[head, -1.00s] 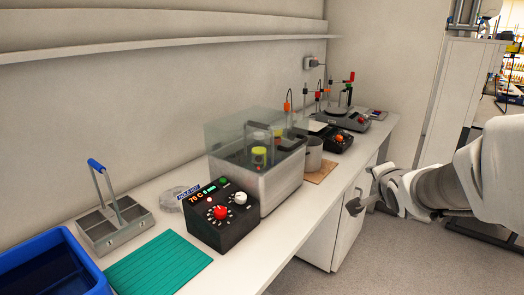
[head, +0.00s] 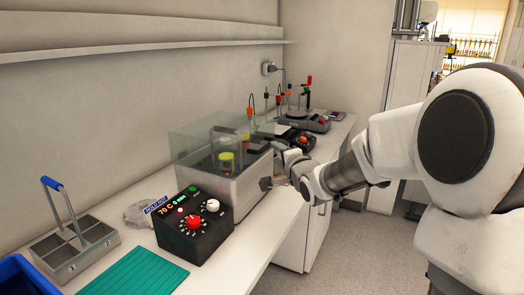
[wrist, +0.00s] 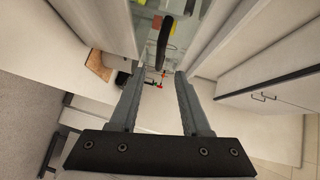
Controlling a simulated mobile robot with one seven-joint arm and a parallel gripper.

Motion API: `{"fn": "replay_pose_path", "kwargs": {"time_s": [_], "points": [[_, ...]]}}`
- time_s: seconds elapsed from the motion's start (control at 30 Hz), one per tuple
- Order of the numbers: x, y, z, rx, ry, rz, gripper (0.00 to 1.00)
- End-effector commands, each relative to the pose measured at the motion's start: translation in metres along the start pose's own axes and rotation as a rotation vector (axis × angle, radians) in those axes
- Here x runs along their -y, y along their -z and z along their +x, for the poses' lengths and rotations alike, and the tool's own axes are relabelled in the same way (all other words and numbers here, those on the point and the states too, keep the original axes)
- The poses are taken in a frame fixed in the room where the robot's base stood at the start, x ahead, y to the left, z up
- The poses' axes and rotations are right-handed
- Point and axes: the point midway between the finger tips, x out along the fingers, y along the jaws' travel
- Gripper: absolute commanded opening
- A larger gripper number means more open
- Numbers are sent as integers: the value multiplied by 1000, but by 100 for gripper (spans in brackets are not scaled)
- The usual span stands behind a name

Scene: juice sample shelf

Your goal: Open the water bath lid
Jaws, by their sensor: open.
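The water bath (head: 240,192) is a pale grey box on the bench with a clear, box-shaped lid (head: 200,142) over it. The lid looks closed; bottles with yellow caps (head: 226,158) show through it. A dark curved bar (wrist: 163,42), perhaps the lid handle, lies just beyond the fingertips. I cannot tell whether anything touches.
A black control box (head: 205,213) reading 70 C stands in front of the bath. A metal rack with a blue handle (head: 75,245), a green mat (head: 135,274) and a blue bin (head: 18,277) are nearer. Other instruments (head: 312,120) stand behind. A wall shelf (head: 150,52) runs above.

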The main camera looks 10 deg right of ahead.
Motion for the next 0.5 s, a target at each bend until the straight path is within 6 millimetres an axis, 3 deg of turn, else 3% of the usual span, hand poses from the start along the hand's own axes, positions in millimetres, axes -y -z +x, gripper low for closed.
{"fn": "replay_pose_path", "kwargs": {"time_s": [0.3, 0.5], "points": [[-1, -1, 60, 1, 0, 1, 47], [0, 0, 83, 0, 0, 0, 47]]}}
